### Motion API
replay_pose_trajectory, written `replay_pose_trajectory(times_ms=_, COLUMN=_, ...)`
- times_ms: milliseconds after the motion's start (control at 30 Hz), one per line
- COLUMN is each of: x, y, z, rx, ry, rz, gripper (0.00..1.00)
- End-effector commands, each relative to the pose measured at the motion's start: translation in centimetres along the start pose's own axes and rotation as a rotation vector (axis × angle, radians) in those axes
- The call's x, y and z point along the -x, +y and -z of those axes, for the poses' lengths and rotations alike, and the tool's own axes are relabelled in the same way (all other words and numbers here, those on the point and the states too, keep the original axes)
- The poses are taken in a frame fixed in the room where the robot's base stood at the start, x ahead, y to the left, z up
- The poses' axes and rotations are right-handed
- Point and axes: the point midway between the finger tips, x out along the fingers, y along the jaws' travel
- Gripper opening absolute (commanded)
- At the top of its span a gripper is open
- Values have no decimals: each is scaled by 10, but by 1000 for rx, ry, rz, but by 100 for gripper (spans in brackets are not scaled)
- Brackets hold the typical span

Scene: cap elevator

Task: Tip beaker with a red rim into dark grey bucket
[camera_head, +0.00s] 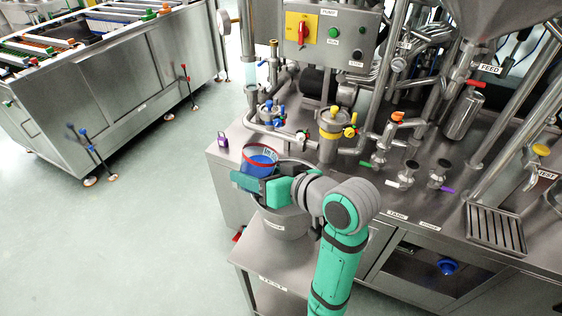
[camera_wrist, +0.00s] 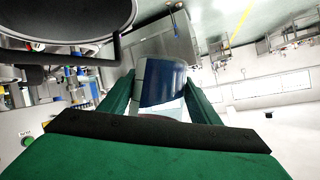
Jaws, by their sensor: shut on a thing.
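The beaker with a red rim (camera_head: 262,158) shows blue inside and leans a little in the head view. My gripper (camera_head: 259,180) is shut on it, with the teal fingers on either side of its body. In the wrist view the beaker (camera_wrist: 163,84), blue and whitish, sits between my fingers (camera_wrist: 160,100). A grey bucket (camera_head: 281,226) with a label stands on a low metal shelf just below my gripper. My gripper and wrist hide much of its opening. A dark round shape at the top left of the wrist view may be this bucket; I cannot tell surely.
The steel bench (camera_head: 430,210) with pipes and valves stands right behind and beside the bucket. A yellow-topped canister (camera_head: 335,135) is close behind my wrist. A small purple item (camera_head: 222,140) sits at the bench's left corner.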

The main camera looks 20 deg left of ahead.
Motion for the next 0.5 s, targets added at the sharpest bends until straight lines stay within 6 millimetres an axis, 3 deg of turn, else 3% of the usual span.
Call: replay_pose_trajectory(times_ms=500, x=1, y=-3, z=0, rx=-63, ry=2, rz=30, gripper=22)
